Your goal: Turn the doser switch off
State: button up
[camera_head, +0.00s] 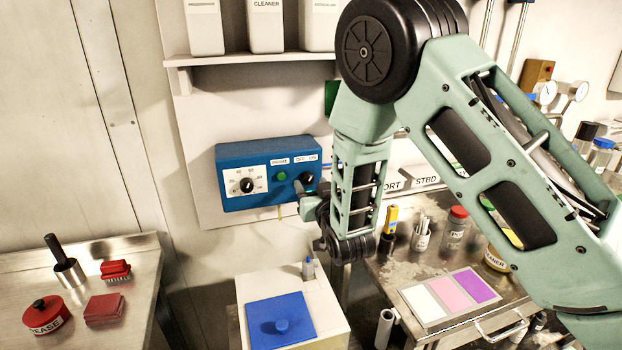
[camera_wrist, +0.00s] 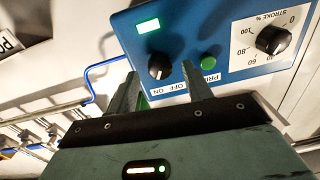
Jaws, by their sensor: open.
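The doser is a blue box (camera_head: 230,160) on the wall panel. Its black rotary switch (camera_wrist: 158,66), by the "OFF ON" label, also shows in the head view (camera_head: 307,179), partly hidden by my gripper. A rectangular indicator (camera_wrist: 148,26) near the switch glows green. In the head view my gripper (camera_head: 302,189) is at the box's right end.
A green prime button (camera_wrist: 208,62) sits beside the switch, close to one finger. The stroke dial (camera_head: 247,186) is farther left on the box. A shelf with containers (camera_head: 265,28) is above. A white tank with a blue lid (camera_head: 282,318) stands below.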

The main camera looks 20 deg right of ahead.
jog(key=shift+w, duration=0.75)
jog(key=c, duration=1)
jog(key=shift+f, duration=0.1)
jog(key=shift+n+b, duration=1)
jog(key=shift+o, duration=0.2)
jog(key=n+b, duration=0.2)
jog(key=n, duration=0.1)
jog(key=shift+n, duration=0.3)
jog(key=n+b, duration=0.2)
jog(key=n, duration=0.4)
